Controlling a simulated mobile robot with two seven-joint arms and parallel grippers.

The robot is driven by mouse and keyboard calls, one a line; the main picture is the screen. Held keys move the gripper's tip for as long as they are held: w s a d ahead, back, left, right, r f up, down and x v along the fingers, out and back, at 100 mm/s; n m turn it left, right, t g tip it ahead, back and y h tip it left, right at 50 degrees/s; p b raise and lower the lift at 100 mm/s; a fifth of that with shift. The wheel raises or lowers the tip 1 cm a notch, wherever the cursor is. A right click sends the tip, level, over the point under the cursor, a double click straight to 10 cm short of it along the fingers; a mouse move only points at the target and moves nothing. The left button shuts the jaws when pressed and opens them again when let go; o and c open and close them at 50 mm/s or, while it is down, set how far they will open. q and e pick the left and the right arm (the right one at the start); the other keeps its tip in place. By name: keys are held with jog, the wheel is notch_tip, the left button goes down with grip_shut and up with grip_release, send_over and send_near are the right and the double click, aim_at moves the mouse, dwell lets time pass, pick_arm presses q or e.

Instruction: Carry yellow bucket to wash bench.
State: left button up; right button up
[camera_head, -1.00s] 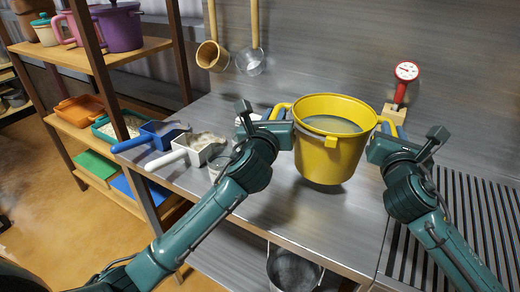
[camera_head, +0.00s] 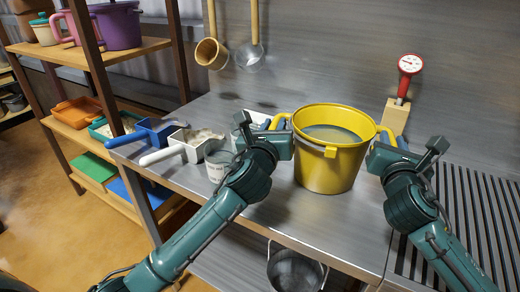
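The yellow bucket (camera_head: 328,165) is upright in the middle of the head view, with greyish liquid inside. It is over the grey metal bench top (camera_head: 290,215); whether its base touches the metal is hard to tell. My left gripper (camera_head: 284,127) is at the bucket's left handle and appears shut on it. My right gripper (camera_head: 384,138) is at the right handle and appears shut on it. The fingertips are mostly hidden by the gripper bodies. A slatted dark surface (camera_head: 465,205) adjoins on the right. I cannot tell which surface is the wash bench.
A white cup (camera_head: 217,168), a white scoop (camera_head: 190,147) and a blue scoop (camera_head: 145,133) lie left of the bucket. A red gauge (camera_head: 409,64) on a wooden block (camera_head: 394,117) stands behind right. A metal pail (camera_head: 294,268) is below. The bench front is clear.

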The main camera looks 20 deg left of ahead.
pick_arm(q)
jog(key=o, duration=0.3)
jog(key=shift+r, duration=0.1)
pick_arm(e)
jog(key=o, duration=0.3)
jog(key=shift+r, duration=0.1)
pick_arm(q)
jog(key=shift+d, duration=0.1)
pick_arm(e)
jog(key=shift+s, duration=0.15)
pick_arm(q)
jog(key=s, duration=1.2)
pick_arm(e)
jog(key=s, duration=1.1)
jog(key=shift+s, duration=0.4)
